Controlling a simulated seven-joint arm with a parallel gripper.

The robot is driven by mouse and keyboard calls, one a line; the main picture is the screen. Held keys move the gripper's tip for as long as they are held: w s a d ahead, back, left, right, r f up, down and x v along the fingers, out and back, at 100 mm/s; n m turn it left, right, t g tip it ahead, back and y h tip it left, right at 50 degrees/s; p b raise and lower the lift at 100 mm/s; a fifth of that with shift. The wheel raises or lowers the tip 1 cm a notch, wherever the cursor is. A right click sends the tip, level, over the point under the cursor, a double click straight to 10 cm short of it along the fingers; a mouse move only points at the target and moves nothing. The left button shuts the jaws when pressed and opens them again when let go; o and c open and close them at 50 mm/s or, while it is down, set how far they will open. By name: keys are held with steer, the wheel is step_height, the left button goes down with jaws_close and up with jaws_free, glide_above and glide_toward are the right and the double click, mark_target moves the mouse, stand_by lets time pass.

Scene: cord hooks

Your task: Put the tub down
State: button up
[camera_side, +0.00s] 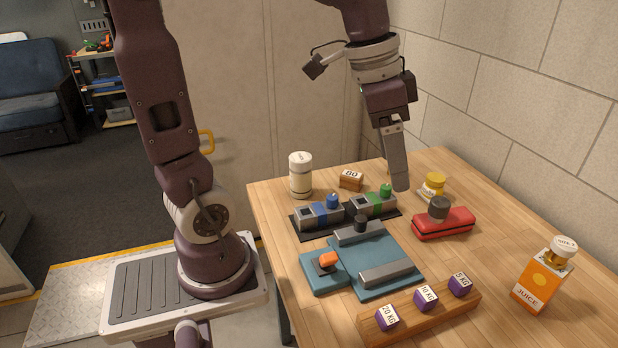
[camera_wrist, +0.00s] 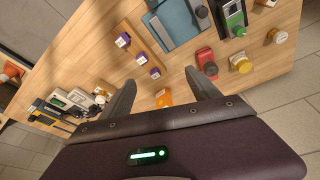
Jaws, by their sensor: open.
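The far finger is largely hidden in the side view.
A red case (camera_side: 443,223) with a dark knob stands in front of the tub. Nearby are a green-knobbed device (camera_side: 373,205), a blue-grey tray (camera_side: 345,268), a white canister (camera_side: 300,176), a rack of purple weights (camera_side: 420,318) and a juice carton (camera_side: 542,279). Bare wood lies between case and carton.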

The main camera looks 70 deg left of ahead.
steer(key=s+n+t+y, duration=0.1)
steer(key=s+n, duration=0.3)
steer(key=s, duration=0.9)
steer(key=shift+s+d+f+t, duration=0.15)
steer(key=shift+s+f+t, duration=0.25)
steer(key=shift+t, duration=0.4)
steer(key=shift+w, duration=0.15)
